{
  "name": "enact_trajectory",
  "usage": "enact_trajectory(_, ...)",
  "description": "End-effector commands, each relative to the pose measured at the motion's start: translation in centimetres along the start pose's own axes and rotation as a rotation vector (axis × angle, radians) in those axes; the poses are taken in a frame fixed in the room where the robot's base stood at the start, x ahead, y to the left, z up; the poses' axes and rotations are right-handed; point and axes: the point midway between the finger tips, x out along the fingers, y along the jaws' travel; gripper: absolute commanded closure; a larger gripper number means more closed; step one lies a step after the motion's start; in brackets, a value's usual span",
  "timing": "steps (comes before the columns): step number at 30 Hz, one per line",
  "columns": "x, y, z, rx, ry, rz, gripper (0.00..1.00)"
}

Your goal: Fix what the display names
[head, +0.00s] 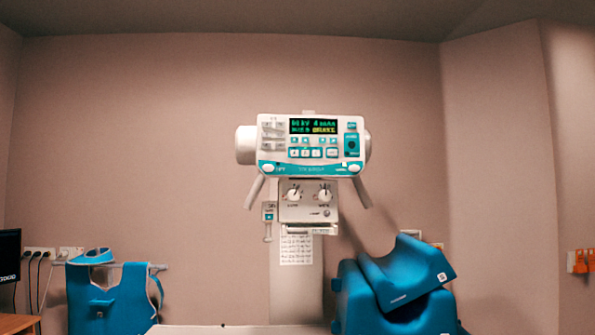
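An X-ray tube head with a white and teal control panel (312,145) hangs in the middle of the head view. Its small black display (313,126) shows green text; a yellow word at lower right looks like "BRAKE", the rest is too blurred to read surely. Rows of buttons (313,152) and a teal block with a dark round control (351,145) sit on the panel. Below is a white box with two round knobs (308,195). A small teal-marked part with a lever (268,216) is at its left. My gripper is not in view.
Grey handles (254,192) angle down on both sides of the head. A printed sheet (296,249) hangs below. A blue apron (110,297) is at left, blue cushions (395,290) at right. A pale surface (235,330) lies along the bottom edge. Bare wall surrounds the head.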

Motion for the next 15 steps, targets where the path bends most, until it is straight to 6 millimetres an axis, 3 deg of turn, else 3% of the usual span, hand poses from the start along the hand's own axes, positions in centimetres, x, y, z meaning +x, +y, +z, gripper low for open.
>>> enact_trajectory(1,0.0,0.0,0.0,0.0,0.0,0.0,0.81)
enact_trajectory(4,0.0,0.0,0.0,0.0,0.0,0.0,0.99)
enact_trajectory(5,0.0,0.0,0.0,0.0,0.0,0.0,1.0)
enact_trajectory(15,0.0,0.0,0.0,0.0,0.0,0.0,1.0)
